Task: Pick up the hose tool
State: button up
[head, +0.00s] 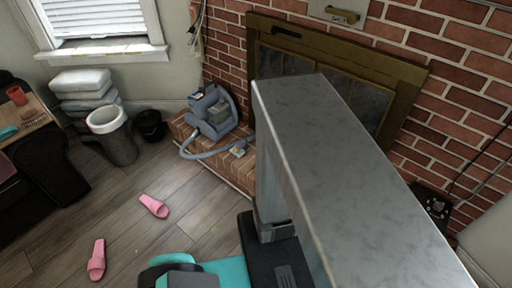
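A blue-grey vacuum cleaner (211,112) stands on the raised brick hearth left of the fireplace. Its grey hose (205,154) loops down over the hearth's front edge and back up. At the hose's end, the small pale hose tool (238,151) lies on the hearth bricks, with a yellowish spot on it. It is too small to make out in detail. My gripper's fingers are not visible; only dark and teal parts of my own body show at the bottom of the head view.
A large grey block hides the hearth's right part and some of the brass-framed fireplace (408,92). Pink slippers (154,206) lie on the wooden floor. A black bucket (150,126) and a white-rimmed bin (113,143) stand left of the hearth.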

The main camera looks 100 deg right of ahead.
aim_at(241, 145)
jog(key=u, duration=0.15)
jog(key=k, duration=0.7)
jog(key=z, duration=1.35)
jog(key=i, duration=1)
jog(key=z, duration=0.05)
